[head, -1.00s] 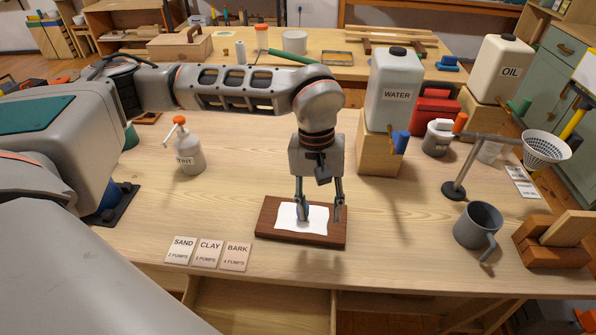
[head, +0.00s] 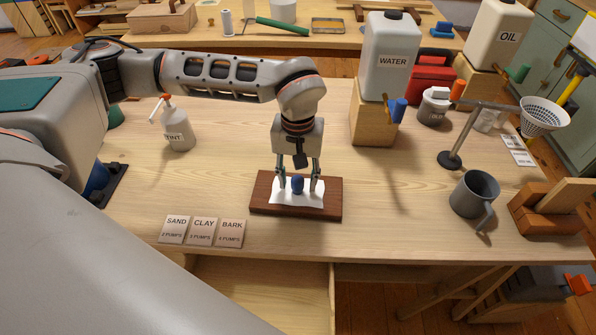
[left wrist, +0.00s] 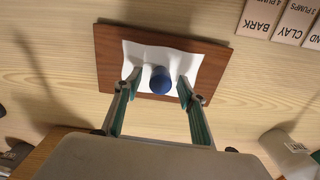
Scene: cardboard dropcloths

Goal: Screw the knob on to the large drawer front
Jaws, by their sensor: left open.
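A small round blue knob (head: 297,185) rests on a white cloth (head: 312,200) on a dark brown board (head: 262,204) near the table's front edge. The left wrist view shows the knob (left wrist: 160,80), the cloth and the board (left wrist: 107,68) from above. My left gripper (head: 299,188) points down, open, with one finger on each side of the knob. The knob lies between the fingertips (left wrist: 159,83) with gaps on both sides. A pale wooden drawer-like part (head: 262,290) is below the table edge; I cannot tell whether it is the large drawer front. My right gripper is out of view.
SAND, CLAY and BARK cards (head: 202,231) lie left of the board. A TINT bottle (head: 178,128) stands behind left, and the WATER jug (head: 389,55) on its wooden stand behind right. A grey mug (head: 474,195) and a metal stand (head: 451,158) are at right. Bare tabletop surrounds the board.

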